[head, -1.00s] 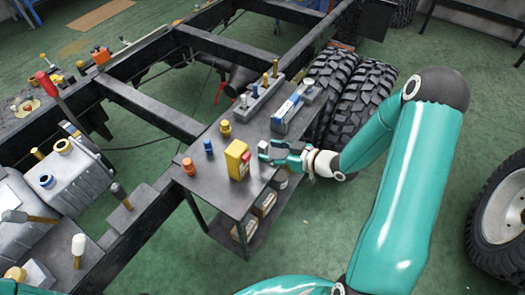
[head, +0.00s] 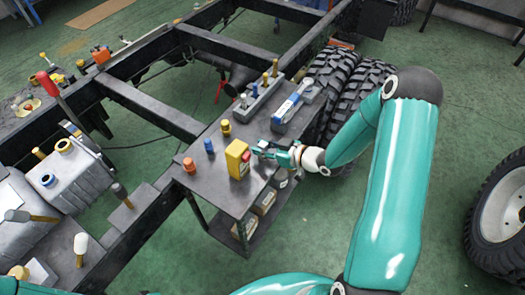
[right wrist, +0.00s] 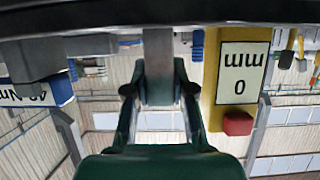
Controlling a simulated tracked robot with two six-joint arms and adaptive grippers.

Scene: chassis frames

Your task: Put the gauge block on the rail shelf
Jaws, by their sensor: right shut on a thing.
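My right gripper (head: 268,150) is shut on a small grey metal block, which looks like the gauge block. In the right wrist view the grey block (right wrist: 158,70) stands between the two dark green fingers (right wrist: 158,98). In the head view it is small and partly covered by the fingers, just right of the yellow box and over the cart top. I cannot tell whether it touches the cart. A small grey plate (head: 121,219) juts from the dark chassis rail left of the cart; I cannot tell whether it is the rail shelf. My left gripper is not in view.
The grey cart (head: 220,187) carries a yellow box (head: 237,160) close beside my gripper. An orange bottle (head: 189,166), a blue bottle (head: 209,146) and a yellow one (head: 226,128) stand farther left. A blue-and-grey tool (head: 288,107) lies behind. Tyres (head: 335,85) stand at the right.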

